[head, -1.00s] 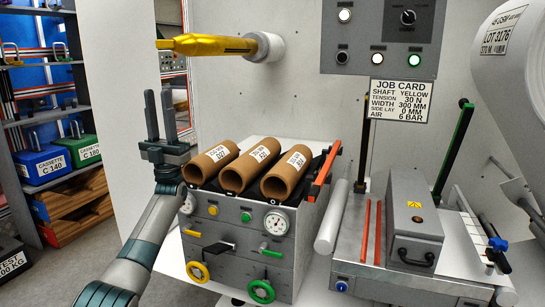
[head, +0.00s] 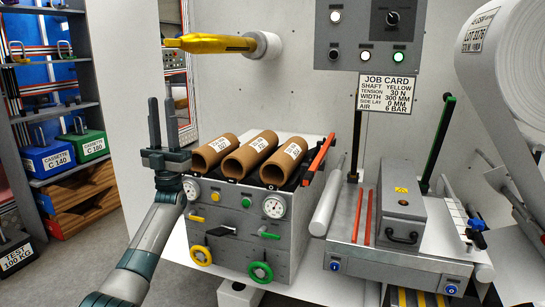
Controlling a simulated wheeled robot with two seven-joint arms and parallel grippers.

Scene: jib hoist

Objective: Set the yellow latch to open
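A small yellow latch handle (head: 197,219) lies roughly level on the front of the grey control box, upper left of the yellow handwheel (head: 200,256). A similar green handle (head: 268,235) is to its right, with a black lever (head: 222,230) between them. My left gripper (head: 162,112) points up, left of the box near the cardboard cores. Its two fingers are apart with nothing between them, and it is clear of the yellow handle. My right gripper is not in view.
The cardboard cores (head: 250,156) lie on top of the box. A yellow shaft (head: 212,43) sticks out of the wall above my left gripper. A green handwheel (head: 260,273) and gauges stand out from the box front. A grey bench (head: 345,245) is at right.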

